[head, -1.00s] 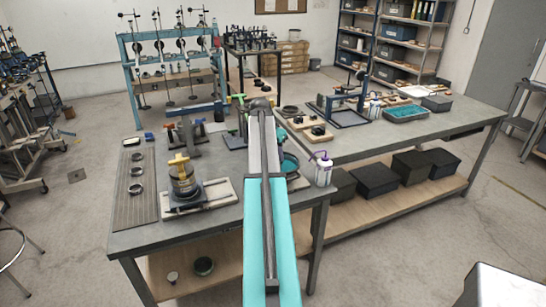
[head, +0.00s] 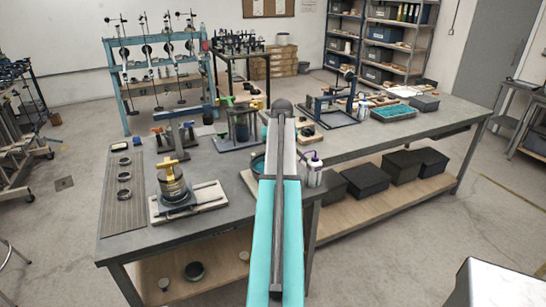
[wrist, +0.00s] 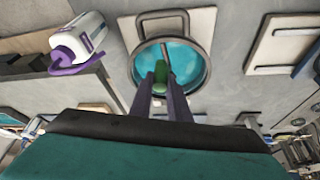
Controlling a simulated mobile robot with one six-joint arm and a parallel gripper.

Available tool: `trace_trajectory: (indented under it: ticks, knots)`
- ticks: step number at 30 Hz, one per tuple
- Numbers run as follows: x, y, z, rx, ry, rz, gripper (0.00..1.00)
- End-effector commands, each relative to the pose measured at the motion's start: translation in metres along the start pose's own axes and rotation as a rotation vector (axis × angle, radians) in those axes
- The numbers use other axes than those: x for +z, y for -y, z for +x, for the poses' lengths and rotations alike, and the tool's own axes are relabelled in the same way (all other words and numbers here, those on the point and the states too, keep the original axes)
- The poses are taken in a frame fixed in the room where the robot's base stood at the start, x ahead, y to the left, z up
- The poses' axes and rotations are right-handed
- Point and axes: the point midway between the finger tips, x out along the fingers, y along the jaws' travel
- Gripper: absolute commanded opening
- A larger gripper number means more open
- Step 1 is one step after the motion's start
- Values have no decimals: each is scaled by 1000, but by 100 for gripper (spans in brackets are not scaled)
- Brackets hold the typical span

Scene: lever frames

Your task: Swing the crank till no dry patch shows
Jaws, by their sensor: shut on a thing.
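A round dish with a blue-teal inside and a grey rim (wrist: 206,77) lies below my gripper in the wrist view. A thin crank rod (wrist: 165,53) crosses it from the far side towards my fingers. My gripper (wrist: 160,82) is shut on a green handle (wrist: 161,71) over the dish. The fingers hide the near part of the dish, and I cannot make out a dry patch on the visible surface. In the head view, the dish (head: 258,165) shows only partly, left of my arm, and my arm hides the gripper.
A white wash bottle with a purple cap (head: 315,172) stands on the bench just right of my arm. A gold-topped pot (head: 173,183) stands on a pale board at the left. A dark cylinder on a stand (head: 239,125) is behind the dish.

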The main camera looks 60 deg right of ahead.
Motion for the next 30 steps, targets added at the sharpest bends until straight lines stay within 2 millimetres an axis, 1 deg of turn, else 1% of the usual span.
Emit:
trace_trajectory:
  ticks: [1, 13, 30]
  knots:
    - [-4, -2, 1, -14, -8, -31, 0]
    - [-14, -16, 5, -135, -8, -323, 0]
    - [-34, -28, 15, -323, -6, -777, 0]
